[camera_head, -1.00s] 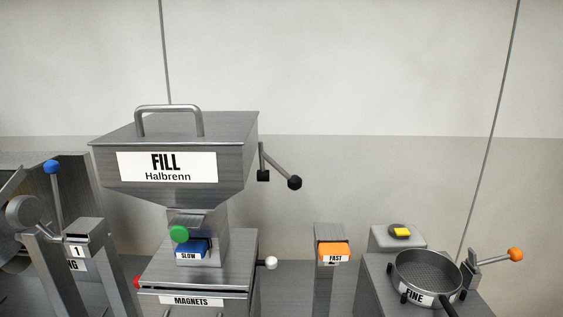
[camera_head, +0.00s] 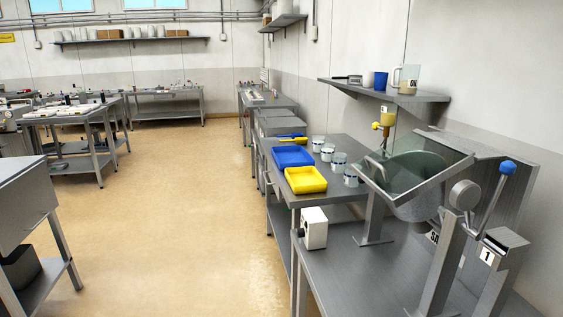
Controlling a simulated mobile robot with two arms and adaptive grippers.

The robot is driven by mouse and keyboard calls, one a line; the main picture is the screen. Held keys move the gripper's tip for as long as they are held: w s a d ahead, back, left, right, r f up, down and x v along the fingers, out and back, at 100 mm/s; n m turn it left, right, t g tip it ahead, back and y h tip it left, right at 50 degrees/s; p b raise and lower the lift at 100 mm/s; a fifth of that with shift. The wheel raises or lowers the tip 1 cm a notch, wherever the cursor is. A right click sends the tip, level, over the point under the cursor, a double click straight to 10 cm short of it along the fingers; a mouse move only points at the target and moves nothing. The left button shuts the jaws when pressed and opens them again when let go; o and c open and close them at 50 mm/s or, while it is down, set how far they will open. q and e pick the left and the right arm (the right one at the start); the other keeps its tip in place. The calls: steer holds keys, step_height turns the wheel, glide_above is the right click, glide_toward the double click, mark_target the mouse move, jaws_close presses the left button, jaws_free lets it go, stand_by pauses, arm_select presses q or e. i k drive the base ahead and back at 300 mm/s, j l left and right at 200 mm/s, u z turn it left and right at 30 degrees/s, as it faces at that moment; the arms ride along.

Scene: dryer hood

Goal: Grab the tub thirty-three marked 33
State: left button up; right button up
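Several small clear tubs with dark markings stand in a row on the steel table. One is the near tub (camera_head: 351,175), another is behind it (camera_head: 338,161), and a far one (camera_head: 318,143) stands by the blue tray. Their markings are too small to read, so I cannot tell whether any is marked 33. Neither of my grippers is in view.
A yellow tray (camera_head: 306,190) and a blue tray (camera_head: 283,157) lie left of the tubs. A tilted clear guard (camera_head: 415,182) on a machine stands close to the near tubs. A white box (camera_head: 314,228) sits at the near bench's left edge. Open floor (camera_head: 180,225) lies left.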

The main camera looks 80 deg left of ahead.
mark_target(338, 160)
steer(key=u, duration=2.3)
steer(key=i+j+z, duration=0.15)
steer(key=z, duration=0.3)
steer(key=i+j+z, duration=0.1)
steer(key=z, duration=0.35)
steer(key=j+z, duration=0.4)
steer(key=i+l, duration=0.1)
